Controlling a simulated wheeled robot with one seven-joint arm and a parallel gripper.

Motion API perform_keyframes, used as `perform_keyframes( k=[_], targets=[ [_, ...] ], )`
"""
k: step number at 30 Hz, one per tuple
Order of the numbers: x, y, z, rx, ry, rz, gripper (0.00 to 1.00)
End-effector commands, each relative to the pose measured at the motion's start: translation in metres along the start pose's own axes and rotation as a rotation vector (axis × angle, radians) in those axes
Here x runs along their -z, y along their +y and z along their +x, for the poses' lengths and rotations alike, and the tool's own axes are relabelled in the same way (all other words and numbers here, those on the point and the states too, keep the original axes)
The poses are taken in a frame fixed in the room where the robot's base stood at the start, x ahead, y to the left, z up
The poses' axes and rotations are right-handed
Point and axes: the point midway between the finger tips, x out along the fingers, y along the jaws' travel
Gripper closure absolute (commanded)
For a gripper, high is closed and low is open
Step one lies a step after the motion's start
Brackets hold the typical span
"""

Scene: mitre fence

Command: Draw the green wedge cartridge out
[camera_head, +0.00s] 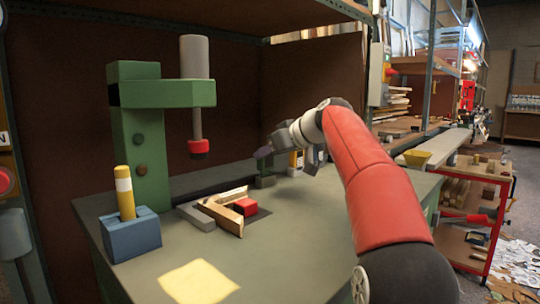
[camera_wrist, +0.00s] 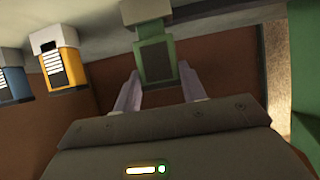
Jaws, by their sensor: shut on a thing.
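The green wedge cartridge (camera_wrist: 154,58) is at the top middle of the wrist view, with a darker panel on its face. My gripper (camera_wrist: 158,74) is shut on it, one finger on each side. The cartridge's far end meets a grey surface at the top of the wrist view; I cannot tell how deep it sits. In the head view my gripper (camera_head: 264,153) is at the back of the bench, where a small green piece (camera_head: 267,181) shows below it, partly hidden.
A yellow cartridge (camera_wrist: 62,68) and a blue cartridge (camera_wrist: 14,82) stand beside the green one. On the bench (camera_head: 300,230) are a wooden mitre piece (camera_head: 229,196) with a red block (camera_head: 245,207), a blue holder (camera_head: 132,236) with a yellow cylinder (camera_head: 125,195), and a green press (camera_head: 143,150).

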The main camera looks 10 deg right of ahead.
Motion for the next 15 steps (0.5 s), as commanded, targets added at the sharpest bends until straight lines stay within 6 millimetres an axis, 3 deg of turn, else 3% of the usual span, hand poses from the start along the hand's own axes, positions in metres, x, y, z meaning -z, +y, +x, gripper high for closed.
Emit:
perform_keyframes(
  k=[13, 14, 15],
  targets=[
    [0.0064, -0.0002, -0.0034, -0.001, 0.001, 0.000, 0.91],
    [0.0064, -0.0002, -0.0034, -0.001, 0.001, 0.000, 0.56],
    [0.0064, -0.0001, -0.0034, -0.001, 0.001, 0.000, 0.51]
  ],
)
